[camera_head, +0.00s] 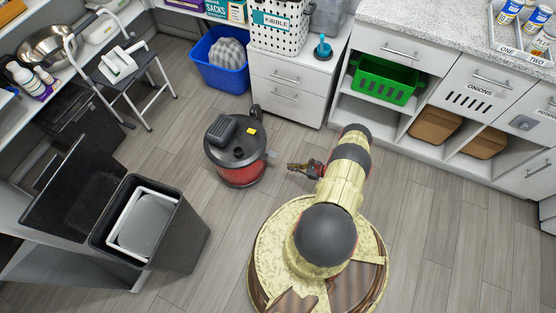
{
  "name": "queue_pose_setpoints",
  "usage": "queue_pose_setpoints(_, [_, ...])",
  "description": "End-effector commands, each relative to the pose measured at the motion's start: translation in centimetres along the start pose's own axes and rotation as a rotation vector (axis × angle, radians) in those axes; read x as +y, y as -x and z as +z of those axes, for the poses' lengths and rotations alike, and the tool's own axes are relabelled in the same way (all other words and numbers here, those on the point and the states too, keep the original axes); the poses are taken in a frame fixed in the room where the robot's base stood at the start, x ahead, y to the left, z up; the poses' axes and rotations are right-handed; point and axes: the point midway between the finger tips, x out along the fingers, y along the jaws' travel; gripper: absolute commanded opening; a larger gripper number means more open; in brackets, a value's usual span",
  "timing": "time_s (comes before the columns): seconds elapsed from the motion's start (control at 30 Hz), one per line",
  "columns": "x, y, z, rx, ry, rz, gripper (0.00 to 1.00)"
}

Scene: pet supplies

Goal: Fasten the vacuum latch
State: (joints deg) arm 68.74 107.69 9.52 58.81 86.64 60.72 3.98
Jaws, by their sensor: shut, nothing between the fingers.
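The vacuum (238,152) stands upright on the wooden floor, left of the picture's middle. It has a red drum, a dark lid and a black handle at the back. A yellow patch (251,131) shows on top of the lid. A small light part sticks out at its right side; I cannot tell whether that is the latch or how it sits. My gripper (291,166) is shut and empty. It is just right of the vacuum's drum and points left towards it, with a small gap visible between them.
A grey bin (178,240) with a black lid stands at lower left. A step stool (133,75) and a blue tub (220,72) are behind the vacuum. A white drawer unit (288,85) and a counter with a green crate (385,82) line the back. Floor is open between.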

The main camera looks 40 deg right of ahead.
Motion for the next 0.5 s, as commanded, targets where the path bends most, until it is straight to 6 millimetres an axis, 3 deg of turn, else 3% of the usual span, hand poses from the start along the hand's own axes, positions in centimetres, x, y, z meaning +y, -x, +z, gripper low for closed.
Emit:
queue_pose_setpoints(0.13, [-0.82,-0.02,0.29,-0.011,-0.024,-0.031,0.0])
queue_pose_setpoints(0.5, [-0.76,-0.3,0.36,-0.014,-0.026,-0.028,0.0])
